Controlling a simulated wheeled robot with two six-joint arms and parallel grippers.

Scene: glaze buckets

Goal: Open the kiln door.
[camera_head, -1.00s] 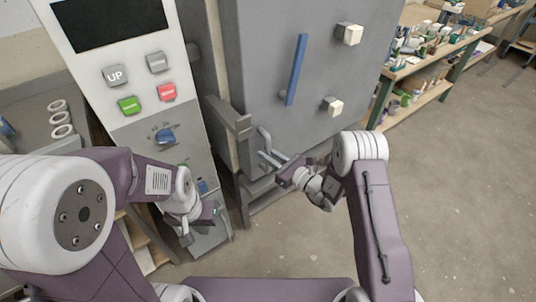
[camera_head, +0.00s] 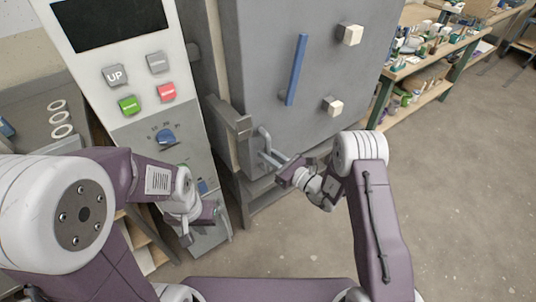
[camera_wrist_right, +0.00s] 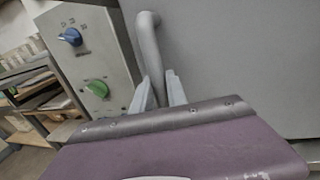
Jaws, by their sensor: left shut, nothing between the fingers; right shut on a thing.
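The kiln door (camera_head: 260,60) is a large grey panel that looks closed. It carries a blue vertical bar (camera_head: 297,70) and two pale square knobs. A grey bent handle (camera_head: 263,137) sticks out at its lower left, beside a grey latch block (camera_head: 236,122); the handle also shows in the right wrist view (camera_wrist_right: 149,40). My right gripper (camera_head: 270,158) is shut on this handle, with a finger on either side of it in the right wrist view (camera_wrist_right: 160,92). My left gripper (camera_head: 198,229) is shut and empty, low in front of the control panel, apart from the door.
The control panel (camera_head: 145,50) stands left of the kiln, with a dark screen, coloured buttons and a blue dial (camera_head: 165,137). A shelf with pots (camera_head: 425,60) stands at the back right. The floor (camera_head: 460,180) at the right is clear.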

